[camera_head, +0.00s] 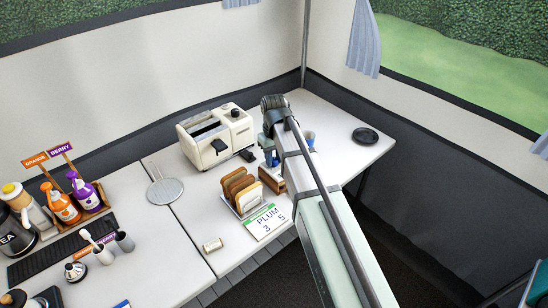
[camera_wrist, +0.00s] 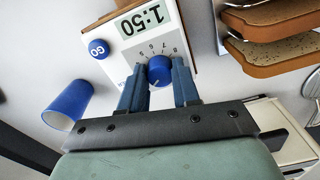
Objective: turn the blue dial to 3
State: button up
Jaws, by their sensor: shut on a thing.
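The blue dial (camera_wrist: 160,70) sits on the face of a white timer box (camera_wrist: 168,20) in the wrist view. My gripper (camera_wrist: 159,84) has its two blue fingers on either side of the dial, shut on it. A white pointer mark shows on the dial's side toward my gripper. Printed numbers, among them 6, 7 and 8, show along the dial's far side. A 3 is not readable, as the near side of the scale is hidden. In the head view my arm covers the dial.
A blue GO button (camera_wrist: 98,48) and a 1:50 display (camera_wrist: 143,20) are on the box. A blue cup (camera_wrist: 68,104) stands close by. A bread rack (camera_head: 243,190), a cream toaster (camera_head: 216,135) and a card reading PLUM 3 5 (camera_head: 267,221) are near my arm.

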aim_at(274, 159)
jog(key=m, duration=0.6)
jog(key=shift+m, duration=0.4)
dwell(0.4)
jog(key=o, duration=1.1)
jog(key=shift+c, duration=0.2)
notch_tip(274, 159, up, 14)
jog(key=shift+f, duration=0.1)
